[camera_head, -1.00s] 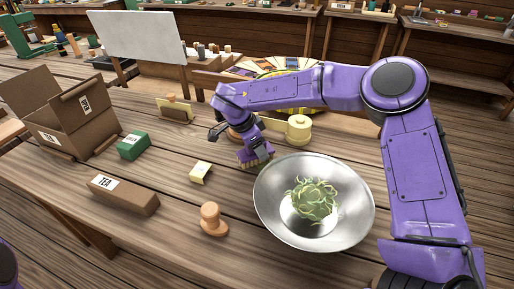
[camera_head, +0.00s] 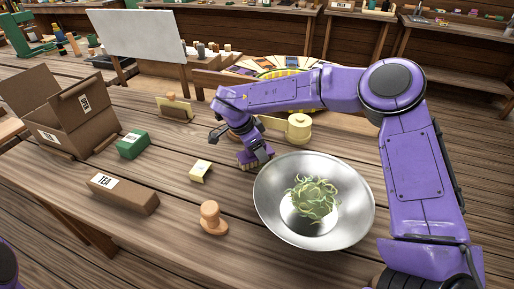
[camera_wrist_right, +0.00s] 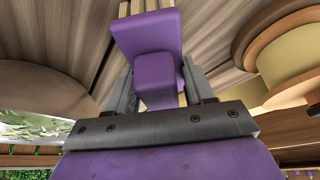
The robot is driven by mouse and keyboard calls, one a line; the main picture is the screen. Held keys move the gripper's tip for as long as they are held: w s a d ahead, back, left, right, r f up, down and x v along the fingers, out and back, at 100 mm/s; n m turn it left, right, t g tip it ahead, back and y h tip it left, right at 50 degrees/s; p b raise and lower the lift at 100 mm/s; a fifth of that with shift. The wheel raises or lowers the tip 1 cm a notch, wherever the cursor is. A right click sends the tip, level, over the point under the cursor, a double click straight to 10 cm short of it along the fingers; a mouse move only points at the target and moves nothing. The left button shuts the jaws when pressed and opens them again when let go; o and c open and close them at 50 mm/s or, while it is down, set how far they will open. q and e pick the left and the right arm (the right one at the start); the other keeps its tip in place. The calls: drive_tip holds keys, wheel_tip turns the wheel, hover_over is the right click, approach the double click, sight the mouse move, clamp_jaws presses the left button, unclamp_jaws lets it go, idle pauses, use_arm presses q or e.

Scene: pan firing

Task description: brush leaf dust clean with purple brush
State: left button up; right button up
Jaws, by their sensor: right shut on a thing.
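My right gripper (camera_head: 256,151) is shut on the purple brush (camera_head: 246,157) just left of the metal pan's rim, with the pale bristles down at the table top. In the right wrist view the purple brush (camera_wrist_right: 147,45) sits between both fingers, with its bristles (camera_wrist_right: 145,6) at the top edge. The wide metal pan (camera_head: 352,222) holds a heap of curly green leaves (camera_head: 313,200). I cannot make out any leaf dust on the table around the brush. My left gripper is out of view.
A pale yellow lidded pot (camera_head: 299,127) stands behind the pan. A small yellow block (camera_head: 200,171), a wooden stamp (camera_head: 212,219), a green box (camera_head: 132,144), a brown tea box (camera_head: 123,194) and an open carton (camera_head: 75,128) stand to the left. The front table strip is clear.

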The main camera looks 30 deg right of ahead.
drive_tip(key=shift+f, duration=0.35)
drive_tip(key=shift+r, duration=0.1)
